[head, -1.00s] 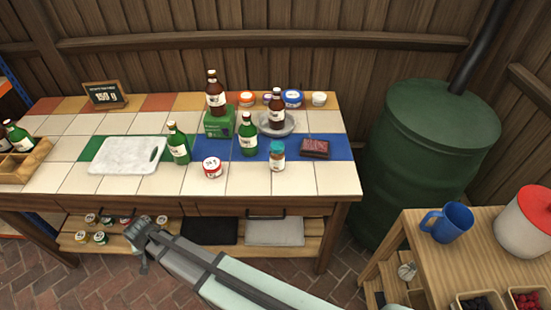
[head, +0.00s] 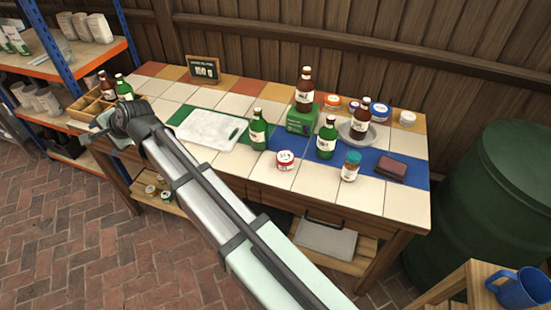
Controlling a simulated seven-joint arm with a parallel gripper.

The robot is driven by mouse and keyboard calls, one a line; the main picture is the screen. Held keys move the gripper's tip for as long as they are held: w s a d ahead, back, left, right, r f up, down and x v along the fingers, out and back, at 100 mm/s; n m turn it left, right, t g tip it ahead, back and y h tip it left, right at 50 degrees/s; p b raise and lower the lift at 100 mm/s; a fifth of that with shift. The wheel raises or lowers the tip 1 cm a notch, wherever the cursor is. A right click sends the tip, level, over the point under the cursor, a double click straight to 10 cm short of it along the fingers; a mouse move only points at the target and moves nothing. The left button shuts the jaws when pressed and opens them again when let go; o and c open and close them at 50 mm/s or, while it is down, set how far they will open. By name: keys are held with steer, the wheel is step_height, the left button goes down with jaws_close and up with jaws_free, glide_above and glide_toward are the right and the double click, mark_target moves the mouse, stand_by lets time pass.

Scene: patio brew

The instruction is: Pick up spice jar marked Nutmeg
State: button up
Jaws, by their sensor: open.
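A small jar with a teal lid and brown contents (head: 350,167) stands upright near the front right of the tiled table. It looks like a spice jar, but its label is too small to read, so I cannot tell whether it says Nutmeg. My gripper (head: 92,140) is at the table's left end, far to the left of this jar. Its small jaws are open, with nothing seen between them. My arm crosses the picture from the bottom and hides part of the table's front left.
A white cutting board (head: 209,130) lies left. A shelf rack (head: 68,60) stands far left, a green barrel (head: 485,205) right.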

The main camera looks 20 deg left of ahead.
step_height(320, 180, up, 5)
steer(key=w+d+m, duration=0.1)
steer(key=w, duration=0.2)
steer(key=w+d+f+m+t+h, duration=0.15)
steer(key=w+d+m, duration=0.25)
steer(key=w+d, duration=0.95)
steer(key=m+g+h, duration=0.2)
steer(key=m+h, duration=0.7)
steer(key=m, duration=0.4)
glide_toward(354, 156)
steer(key=shift+w, duration=0.2)
steer(key=shift+a+f, duration=0.1)
steer(key=shift+f, duration=6.45)
